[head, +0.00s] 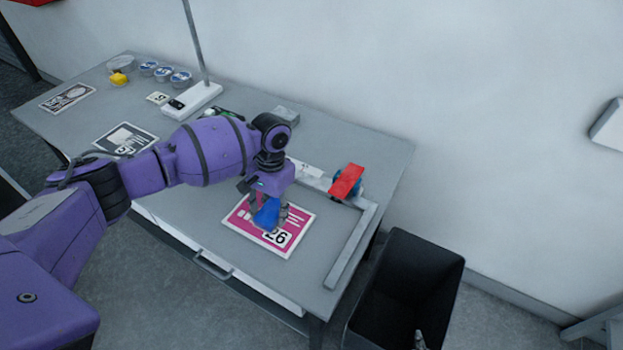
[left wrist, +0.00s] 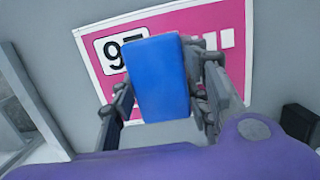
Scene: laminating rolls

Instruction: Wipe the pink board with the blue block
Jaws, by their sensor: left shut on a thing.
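The pink board (head: 244,220) lies flat on the grey table, with a white border, white marks and the number 26. It also shows in the left wrist view (left wrist: 120,70), partly hidden behind the block. My left gripper (head: 269,212) is over the middle of the board, shut on the blue block (head: 266,217). In the left wrist view the block (left wrist: 158,80) stands between the two fingers of my left gripper (left wrist: 160,95). The block is at or just above the board; I cannot tell whether they touch.
A grey corner frame (head: 350,245) lies right of the board, with a red object (head: 346,181) by it. A black bin (head: 405,290) stands at the table's right end. A lamp base (head: 193,100), round tins (head: 163,73) and a yellow object (head: 118,79) are farther back.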

